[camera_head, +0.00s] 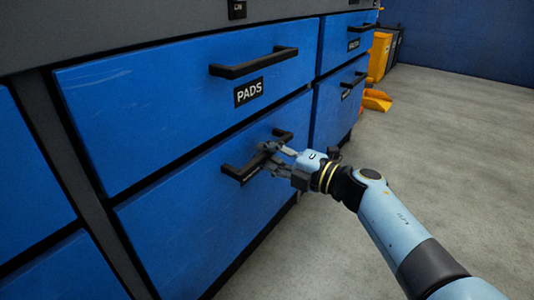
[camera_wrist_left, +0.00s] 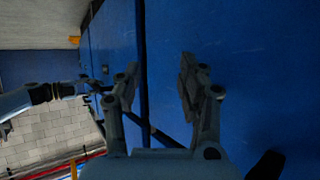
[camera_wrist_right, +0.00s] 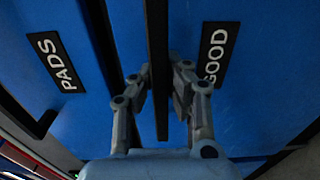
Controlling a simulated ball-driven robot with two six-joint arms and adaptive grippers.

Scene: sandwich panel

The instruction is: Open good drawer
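The good drawer (camera_head: 190,225) is the lower blue drawer, below the PADS drawer (camera_head: 150,110); its front looks flush with the cabinet. Its label GOOD (camera_wrist_right: 217,54) shows in the right wrist view. Its black bar handle (camera_head: 240,172) runs between the fingers of my right gripper (camera_head: 272,158). In the right wrist view the fingers (camera_wrist_right: 161,90) lie close on both sides of the bar (camera_wrist_right: 158,60). My left gripper (camera_wrist_left: 160,85) is outside the head view; its fingers are apart with nothing between them, facing a blue front.
The PADS handle (camera_head: 254,62) juts out above my right gripper. More blue drawers stand at the left and farther right. An orange bin (camera_head: 379,56) stands beyond the cabinet. The grey floor (camera_head: 450,130) to the right is clear.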

